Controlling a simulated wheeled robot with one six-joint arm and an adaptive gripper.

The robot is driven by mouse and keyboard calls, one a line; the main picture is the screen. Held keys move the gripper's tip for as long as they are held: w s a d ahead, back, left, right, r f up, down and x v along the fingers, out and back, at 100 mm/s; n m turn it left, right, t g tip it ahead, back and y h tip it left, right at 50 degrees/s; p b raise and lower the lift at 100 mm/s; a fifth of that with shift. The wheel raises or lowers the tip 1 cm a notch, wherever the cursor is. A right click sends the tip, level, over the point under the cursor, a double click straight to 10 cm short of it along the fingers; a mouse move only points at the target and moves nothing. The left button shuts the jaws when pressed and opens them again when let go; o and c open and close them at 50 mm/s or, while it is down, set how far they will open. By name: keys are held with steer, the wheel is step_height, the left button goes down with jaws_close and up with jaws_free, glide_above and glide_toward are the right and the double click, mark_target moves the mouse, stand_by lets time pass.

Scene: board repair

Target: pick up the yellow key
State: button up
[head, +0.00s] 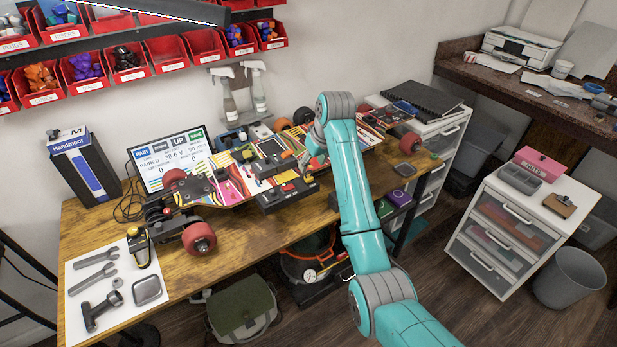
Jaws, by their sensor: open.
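I cannot clearly make out a yellow key; any key on the bench is too small to tell or hidden. My arm reaches over the workbench (240,243), and its end with my gripper (304,163) points down just above the skateboard (236,186). The gripper is open, small in view and partly covered by my own arm.
A display screen (170,158) stands behind the board. Red bins (166,53) hang on the wall. A white mat (83,312) with grey tools lies front left. The front middle of the bench is clear.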

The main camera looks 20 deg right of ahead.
mark_target(310, 172)
steer(key=shift+x, duration=3.05)
steer(key=shift+s, duration=0.15)
jaws_close()
